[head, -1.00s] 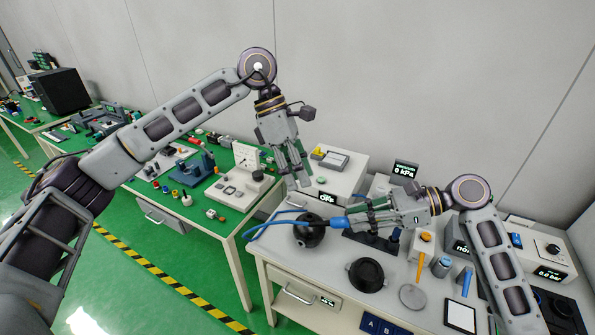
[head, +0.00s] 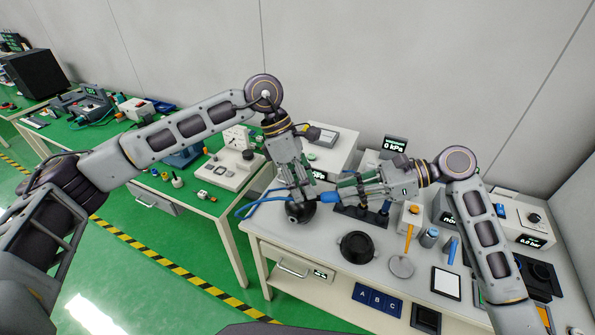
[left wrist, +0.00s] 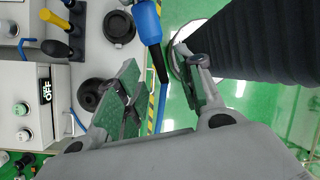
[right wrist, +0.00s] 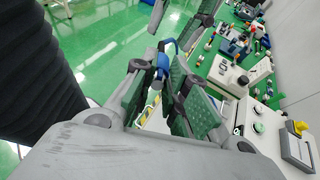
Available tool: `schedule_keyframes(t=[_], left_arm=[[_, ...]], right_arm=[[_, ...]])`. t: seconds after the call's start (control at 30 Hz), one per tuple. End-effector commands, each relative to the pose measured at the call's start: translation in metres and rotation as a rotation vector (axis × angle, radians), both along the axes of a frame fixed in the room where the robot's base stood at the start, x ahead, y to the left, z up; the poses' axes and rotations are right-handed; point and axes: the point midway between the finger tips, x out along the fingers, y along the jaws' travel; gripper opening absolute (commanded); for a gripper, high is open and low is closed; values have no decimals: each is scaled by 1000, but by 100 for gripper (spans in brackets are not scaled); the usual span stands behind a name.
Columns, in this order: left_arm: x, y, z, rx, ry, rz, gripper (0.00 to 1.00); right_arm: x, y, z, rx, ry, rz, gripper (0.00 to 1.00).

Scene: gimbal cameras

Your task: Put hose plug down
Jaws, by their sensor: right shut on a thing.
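The blue hose plug (head: 322,198) is held above the bench by my right gripper (head: 342,190), which is shut on it. Its blue hose (head: 262,203) trails left. In the left wrist view the plug (left wrist: 147,22) and its black sleeve lie between my open left fingers (left wrist: 160,85), with gaps visible. In the head view my left gripper (head: 299,192) points down at the hose side of the plug, close to my right fingertips. A blue part (right wrist: 163,65) also shows between my right fingers in the right wrist view.
A black ball-shaped fixture (head: 300,213) stands just below the grippers. A black round dish (head: 356,247), a grey disc (head: 401,266) and a dark rack (head: 362,217) share the bench. Bare bench top (head: 310,247) shows left of the dish.

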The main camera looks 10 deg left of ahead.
Motion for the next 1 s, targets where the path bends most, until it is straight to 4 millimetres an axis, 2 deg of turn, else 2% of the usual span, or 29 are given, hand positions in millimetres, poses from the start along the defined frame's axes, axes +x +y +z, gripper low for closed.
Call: schedule_keyframes(t=[0.23,0.63,0.9,1.0], left_arm=[[-4,-8,-17,0,1,-1,37],[-4,-9,-20,0,1,-1,37],[-4,-9,-20,0,1,0,2],[-4,-9,-20,0,1,0,0]], right_arm=[[0,0,0,0,0,0,0],[0,0,0,0,0,0,0],[0,0,0,0,0,0,0],[0,0,0,0,0,0,0]])
